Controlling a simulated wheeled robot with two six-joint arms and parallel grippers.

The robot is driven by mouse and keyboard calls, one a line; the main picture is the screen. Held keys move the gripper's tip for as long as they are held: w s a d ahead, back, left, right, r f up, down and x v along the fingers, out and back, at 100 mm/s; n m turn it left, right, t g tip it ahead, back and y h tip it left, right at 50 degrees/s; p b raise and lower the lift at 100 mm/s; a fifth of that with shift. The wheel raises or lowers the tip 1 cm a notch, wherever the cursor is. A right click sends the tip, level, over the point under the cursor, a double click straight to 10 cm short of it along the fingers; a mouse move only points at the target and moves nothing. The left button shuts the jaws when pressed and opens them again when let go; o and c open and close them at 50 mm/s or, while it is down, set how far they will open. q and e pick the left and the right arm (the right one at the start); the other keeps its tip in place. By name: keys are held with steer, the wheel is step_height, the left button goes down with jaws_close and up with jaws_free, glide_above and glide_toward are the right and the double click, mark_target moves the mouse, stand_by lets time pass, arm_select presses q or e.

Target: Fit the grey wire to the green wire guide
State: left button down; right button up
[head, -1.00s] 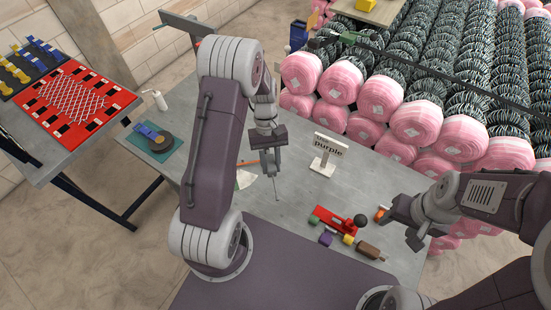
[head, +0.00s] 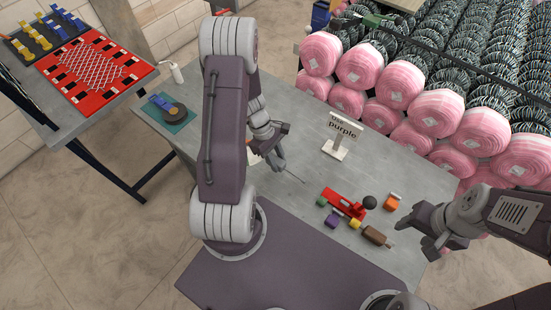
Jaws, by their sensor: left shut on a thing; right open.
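My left gripper (head: 277,163) is shut on the thin grey wire (head: 291,176). The wire sticks out to the lower right, above or near the grey table, tilted. A small green block (head: 322,201), which looks like the green wire guide, lies at the left end of a red tool with a black knob (head: 345,201). The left gripper and wire are up and left of it, apart from it. My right gripper (head: 436,243) is open and empty near the table's right front edge, right of the small parts.
A purple block (head: 332,220), a yellow block (head: 354,223), a brown-handled tool (head: 376,236) and an orange piece (head: 391,203) lie near the red tool. A sign reading "use purple" (head: 341,132) stands behind. A tape roll (head: 174,112) sits back left.

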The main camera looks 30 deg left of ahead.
mark_target(286, 171)
arm_select(q)
steer(key=d+f+b, duration=0.3)
steer(key=shift+s+d+f, duration=0.1)
steer(key=shift+d+f, duration=0.05)
steer(key=shift+f, duration=0.05)
steer(key=shift+d+f+b, duration=0.4)
steer(key=shift+d+b, duration=0.25)
steer(key=shift+d, duration=0.05)
steer(key=shift+f, duration=0.15)
steer(key=shift+f+b, duration=0.4)
steer(key=shift+b, duration=0.1)
steer(key=shift+s, duration=0.1)
steer(key=shift+d, duration=0.2)
